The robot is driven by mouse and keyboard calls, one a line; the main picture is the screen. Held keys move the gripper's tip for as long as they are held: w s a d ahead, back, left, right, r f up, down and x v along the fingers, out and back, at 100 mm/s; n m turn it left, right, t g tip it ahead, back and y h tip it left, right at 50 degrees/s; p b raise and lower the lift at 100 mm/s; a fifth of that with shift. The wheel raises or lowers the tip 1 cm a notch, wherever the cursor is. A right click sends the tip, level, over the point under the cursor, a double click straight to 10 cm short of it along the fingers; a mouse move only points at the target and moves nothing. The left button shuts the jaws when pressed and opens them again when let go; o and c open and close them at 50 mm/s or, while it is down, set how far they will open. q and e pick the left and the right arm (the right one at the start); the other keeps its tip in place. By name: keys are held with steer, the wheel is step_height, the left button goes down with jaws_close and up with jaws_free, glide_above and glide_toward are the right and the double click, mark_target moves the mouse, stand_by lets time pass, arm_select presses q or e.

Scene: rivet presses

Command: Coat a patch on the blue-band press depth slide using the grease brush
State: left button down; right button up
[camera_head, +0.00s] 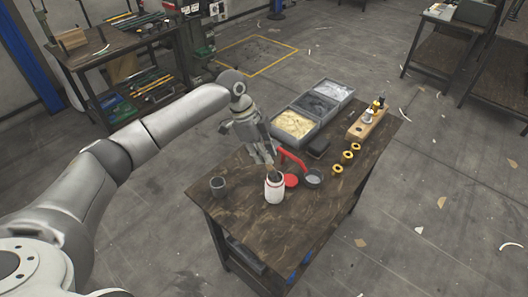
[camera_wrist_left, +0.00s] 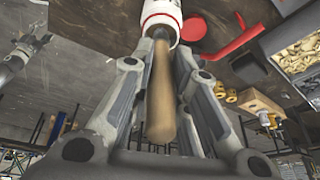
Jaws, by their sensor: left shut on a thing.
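My left gripper (camera_head: 264,155) is shut on the light wooden handle (camera_wrist_left: 160,95) of the grease brush. In the left wrist view, the fingers (camera_wrist_left: 160,110) lie on either side of the handle. The brush's far end goes into the mouth of a white jar with a red stripe (camera_head: 274,190), which also shows in the left wrist view (camera_wrist_left: 161,18). The bristles are hidden. The jar stands upright on the dark wooden table (camera_head: 240,220). I cannot make out the blue-band press or its depth slide. A grey jointed part at the left of the wrist view may be my right gripper (camera_wrist_left: 22,50).
Grey bins (camera_head: 292,138), yellow rings (camera_head: 348,157) and a wooden block (camera_head: 367,124) stand behind. The table's front is clear.

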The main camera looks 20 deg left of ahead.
arm_select(q)
steer(key=shift+f, duration=0.5)
stand_by(0.3)
steer(key=shift+s+f, duration=0.1)
steer(key=shift+f, duration=0.05)
stand_by(1.6)
step_height(320, 180, up, 2)
steer(key=shift+r+p, duration=0.15)
steer(key=shift+p, duration=1.1)
step_height(320, 180, up, 5)
steer(key=p, duration=0.4)
steer(key=shift+p, duration=0.35)
